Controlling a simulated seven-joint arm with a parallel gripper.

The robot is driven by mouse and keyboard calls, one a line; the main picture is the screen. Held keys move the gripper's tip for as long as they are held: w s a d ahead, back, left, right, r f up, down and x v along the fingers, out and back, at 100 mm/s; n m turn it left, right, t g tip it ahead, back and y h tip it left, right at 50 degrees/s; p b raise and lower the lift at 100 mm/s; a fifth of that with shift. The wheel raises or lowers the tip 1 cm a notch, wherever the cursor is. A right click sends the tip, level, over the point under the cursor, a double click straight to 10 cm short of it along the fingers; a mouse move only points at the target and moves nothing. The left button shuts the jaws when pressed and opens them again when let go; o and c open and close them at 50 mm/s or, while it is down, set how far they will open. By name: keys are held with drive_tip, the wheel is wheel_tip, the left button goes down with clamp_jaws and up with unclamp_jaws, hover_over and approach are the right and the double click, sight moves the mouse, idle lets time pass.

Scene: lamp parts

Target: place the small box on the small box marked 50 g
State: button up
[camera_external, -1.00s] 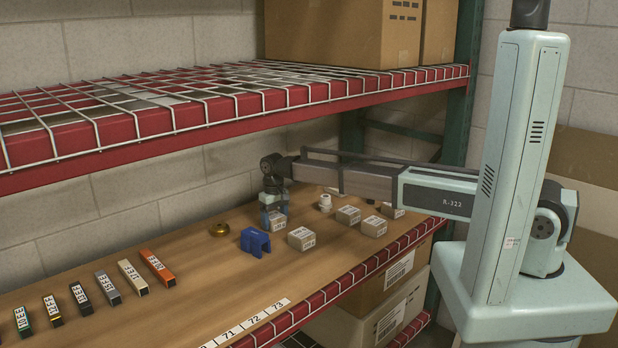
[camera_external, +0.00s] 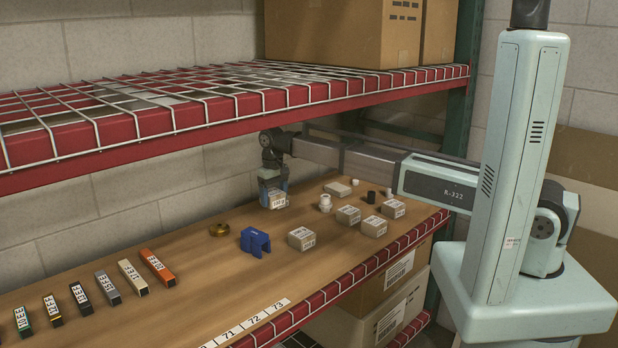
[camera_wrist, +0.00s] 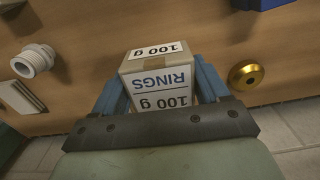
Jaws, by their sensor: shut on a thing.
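My gripper (camera_external: 272,186) is shut on a small grey-brown box (camera_external: 279,201) and holds it above the shelf board. In the wrist view my gripper's blue fingers (camera_wrist: 160,88) clasp this box (camera_wrist: 157,80) from both sides; its labels read "RINGS" and "100 g". Several similar small boxes stand on the board to the right: one nearest the blue bracket (camera_external: 302,238), one behind (camera_external: 348,215), one in front (camera_external: 374,226), one further right (camera_external: 393,208) and one at the back (camera_external: 338,189). Their labels are too small to read, so I cannot tell which is marked 50 g.
The blue bracket (camera_external: 255,241) and a brass ring (camera_external: 219,229) lie left of the boxes. A white fitting (camera_external: 325,202) and a black cylinder (camera_external: 371,196) stand among them. A red-edged wire shelf (camera_external: 230,105) hangs above. Coloured bars line the board at left.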

drive_tip(key=shift+w+d+r, duration=0.2)
drive_tip(key=shift+w+r, duration=0.1)
drive_tip(key=shift+r, duration=0.05)
drive_tip(key=shift+w+r, duration=1.25)
drive_tip(key=shift+w, duration=2.85)
drive_tip(key=shift+w+r, duration=1.2)
drive_tip(key=shift+w, duration=2.9)
drive_tip(key=shift+n, duration=0.3)
drive_tip(key=f, duration=0.9)
drive_tip(key=shift+a+f, duration=0.2)
drive_tip(key=shift+f, duration=0.15)
drive_tip(key=shift+f, duration=0.15)
drive_tip(key=o, duration=1.1)
